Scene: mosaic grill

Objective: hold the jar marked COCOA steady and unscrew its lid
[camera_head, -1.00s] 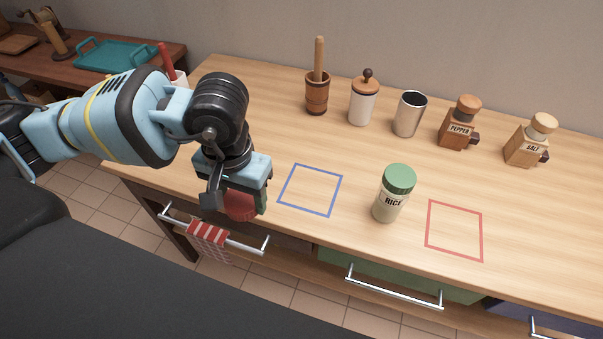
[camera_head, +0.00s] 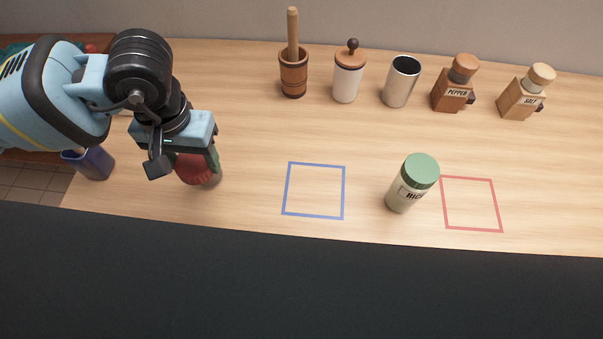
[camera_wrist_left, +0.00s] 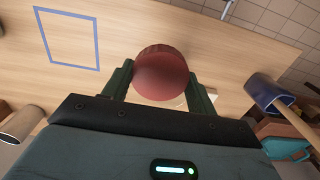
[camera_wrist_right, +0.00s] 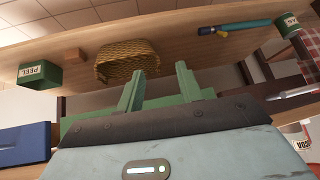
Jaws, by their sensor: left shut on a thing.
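My left gripper (camera_head: 187,160) is shut on this jar from above. In the left wrist view the red lid (camera_wrist_left: 161,75) sits between the two fingers (camera_wrist_left: 158,88); whether they press on the lid or the body cannot be told. A green-lidded jar (camera_head: 411,184) marked RICE stands right of the middle.
A blue square outline (camera_head: 315,190) and a red one (camera_head: 472,204) mark the counter. Along the back stand a mortar (camera_head: 293,72), a white jar (camera_head: 347,78), a metal cup (camera_head: 401,82), and PEPPER (camera_head: 455,85) and SALT (camera_head: 525,93) mills. A blue cup (camera_head: 90,163) stands left.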

